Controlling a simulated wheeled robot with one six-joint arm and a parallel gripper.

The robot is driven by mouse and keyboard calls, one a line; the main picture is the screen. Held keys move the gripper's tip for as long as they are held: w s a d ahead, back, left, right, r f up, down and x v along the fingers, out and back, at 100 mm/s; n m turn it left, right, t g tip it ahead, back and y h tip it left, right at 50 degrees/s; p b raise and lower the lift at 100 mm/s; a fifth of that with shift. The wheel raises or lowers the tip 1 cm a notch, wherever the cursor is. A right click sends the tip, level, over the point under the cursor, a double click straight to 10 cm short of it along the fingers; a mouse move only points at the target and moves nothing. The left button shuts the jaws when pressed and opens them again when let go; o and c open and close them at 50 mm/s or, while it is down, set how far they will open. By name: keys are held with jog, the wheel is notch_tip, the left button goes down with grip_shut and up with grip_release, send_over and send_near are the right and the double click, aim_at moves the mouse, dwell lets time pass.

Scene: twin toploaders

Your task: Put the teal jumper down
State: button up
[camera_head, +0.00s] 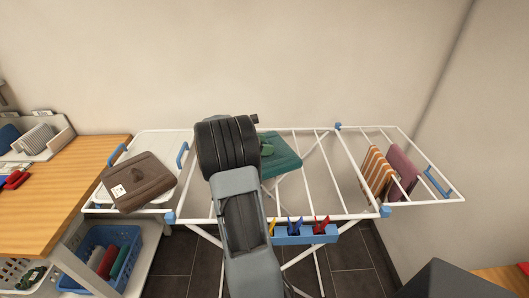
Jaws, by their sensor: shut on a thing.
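The teal jumper (284,154) is a flat folded bundle at the middle of the white drying rack (342,172), just right of my arm's wrist. Its left part is hidden behind my arm. My gripper (261,149) is at the jumper's left side and shut on it; the fingers are mostly hidden by my wrist. The jumper appears level, over the rack's bars. I cannot tell whether it touches them.
Striped orange (377,172) and mauve (403,170) cloths hang at right. A blue peg box (290,236) is on the front rail. Bars right of the jumper are bare. A blue basket (88,279) stands lower left.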

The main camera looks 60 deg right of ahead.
jog(key=shift+d+f, duration=0.15)
jog(key=shift+f, duration=0.75)
jog(key=shift+d+f, duration=0.1)
jog(key=shift+f, duration=0.8)
jog(key=shift+f, duration=0.15)
jog(key=o, duration=1.2)
